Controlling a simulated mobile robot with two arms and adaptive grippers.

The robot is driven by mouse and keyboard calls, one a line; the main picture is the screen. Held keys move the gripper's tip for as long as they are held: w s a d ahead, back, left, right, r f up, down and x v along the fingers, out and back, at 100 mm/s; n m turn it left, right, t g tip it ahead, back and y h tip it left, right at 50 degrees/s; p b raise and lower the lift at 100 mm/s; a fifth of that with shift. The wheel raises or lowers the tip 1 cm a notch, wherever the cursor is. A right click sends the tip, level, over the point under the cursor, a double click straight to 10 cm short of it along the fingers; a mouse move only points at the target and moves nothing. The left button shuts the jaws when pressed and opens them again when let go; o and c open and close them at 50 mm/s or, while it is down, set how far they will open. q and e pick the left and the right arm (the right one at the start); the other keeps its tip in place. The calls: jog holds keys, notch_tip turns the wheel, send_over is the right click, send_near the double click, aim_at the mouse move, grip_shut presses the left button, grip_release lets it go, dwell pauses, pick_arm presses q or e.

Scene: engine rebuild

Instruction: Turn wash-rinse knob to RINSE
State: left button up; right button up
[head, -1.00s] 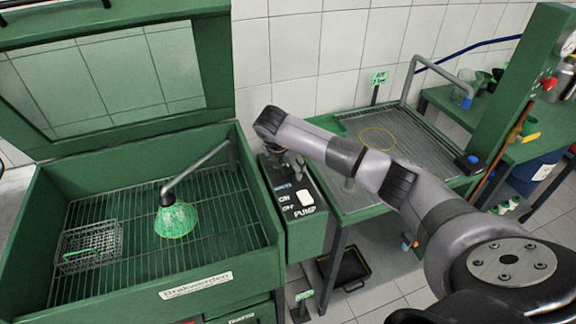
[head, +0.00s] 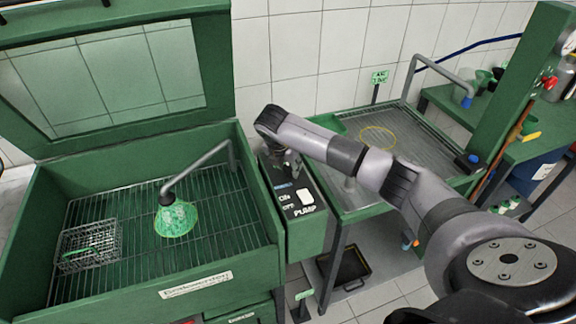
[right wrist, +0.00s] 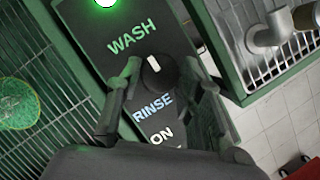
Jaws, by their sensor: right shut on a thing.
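The wash-rinse knob (right wrist: 157,75) is a round black knob with a white mark, on a dark panel (right wrist: 183,42). In the right wrist view, the word WASH (right wrist: 132,39) lies on one side of it and RINSE (right wrist: 153,106) on the other. The white mark sits on the WASH half of the knob. My right gripper (right wrist: 160,85) has a finger on either side of the knob and is shut on it. In the head view my right gripper (head: 287,160) is over the panel's far end, and the arm hides the knob. My left gripper is not in view.
The green wash basin (head: 135,292) with its raised lid stands at the left, with a wire basket (head: 90,245) and a spout over green liquid. A green drain table (head: 440,150) is at the right of the panel. A green lamp (right wrist: 106,3) glows above WASH.

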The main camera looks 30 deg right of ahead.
jog(key=shift+d+f+n+t+b, duration=0.15)
jog(key=shift+n+t+b, duration=0.25)
jog(key=shift+n+b, duration=0.75)
jog(key=n+y+b, duration=0.1)
jog(key=n+b, duration=0.1)
jog(key=n+t+y+b, duration=0.1)
jog(key=n+b, duration=0.1)
jog(key=shift+s+d+f, duration=0.1)
jog(key=shift+s, duration=0.05)
jog(key=n+b, duration=0.2)
jog(key=n+y+b, duration=0.1)
jog(key=n, duration=0.1)
jog(key=shift+d+n+y+b, duration=0.1)
jog(key=shift+n+y+b, duration=0.2)
jog(key=shift+n+b, duration=0.05)
jog(key=shift+r+n+y+b, duration=0.2)
jog(key=shift+n+y+b, duration=0.2)
jog(key=shift+n, duration=0.5)
jog(key=n+y, duration=0.1)
jog(key=n, duration=0.1)
jog(key=shift+d+n+b, duration=0.15)
jog(key=shift+n+b, duration=0.2)
jog(key=shift+n, duration=0.05)
jog(key=n+y, duration=0.1)
jog(key=n, duration=0.2)
jog(key=n+g+y, duration=0.1)
jog(key=n, duration=0.2)
jog(key=shift+d+r, duration=0.1)
jog(key=shift+d, duration=0.05)
